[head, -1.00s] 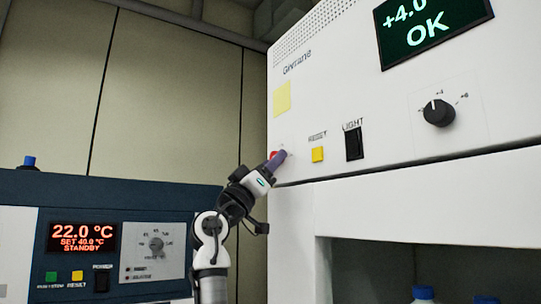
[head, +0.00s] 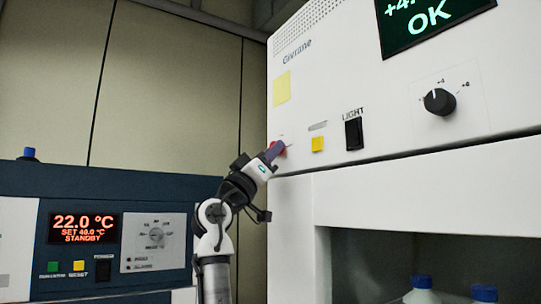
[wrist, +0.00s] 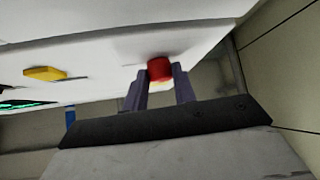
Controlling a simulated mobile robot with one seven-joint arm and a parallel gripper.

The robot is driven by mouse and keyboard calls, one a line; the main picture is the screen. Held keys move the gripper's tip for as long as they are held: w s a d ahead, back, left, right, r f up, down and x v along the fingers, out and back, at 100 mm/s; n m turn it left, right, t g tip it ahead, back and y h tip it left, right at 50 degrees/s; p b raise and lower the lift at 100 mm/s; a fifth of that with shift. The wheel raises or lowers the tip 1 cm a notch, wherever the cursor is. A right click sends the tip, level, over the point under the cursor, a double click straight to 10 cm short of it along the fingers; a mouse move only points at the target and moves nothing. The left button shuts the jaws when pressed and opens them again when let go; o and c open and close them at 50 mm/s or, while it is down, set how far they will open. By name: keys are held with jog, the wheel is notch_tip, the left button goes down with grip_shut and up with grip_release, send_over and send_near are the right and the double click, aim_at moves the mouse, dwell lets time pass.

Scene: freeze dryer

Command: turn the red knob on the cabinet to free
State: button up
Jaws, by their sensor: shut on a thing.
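The red knob (head: 277,148) sits at the lower left of the white cabinet's (head: 300,210) front panel. In the wrist view the red knob (wrist: 160,69) lies between the tips of my two dark fingers. My gripper (head: 272,151) reaches it from the lower left and is shut on it. It also shows in the wrist view (wrist: 160,80). The fingers partly cover the knob in the head view, so its marking cannot be read.
On the cabinet panel right of the knob are a yellow button (head: 318,144), a black light switch (head: 354,134) and a black dial (head: 439,101). A blue-fronted unit (head: 120,187) with a lit display stands at left. Blue-capped bottles (head: 421,283) stand in the cabinet's opening.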

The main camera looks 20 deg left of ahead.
jog(key=n+g+y, duration=0.2)
jog(key=n+y, duration=0.2)
jog(key=n, duration=0.3)
jog(key=r+n+g+y, duration=0.1)
jog(key=n+g+y, duration=0.2)
jog(key=n, duration=0.4)
jog(key=d+n+g+y, duration=0.1)
jog(key=n+g+y, duration=0.1)
jog(key=n+y, duration=0.4)
jog(key=shift+s+r+n+g, duration=0.4)
jog(key=shift+n, duration=0.5)
jog(key=o, duration=1)
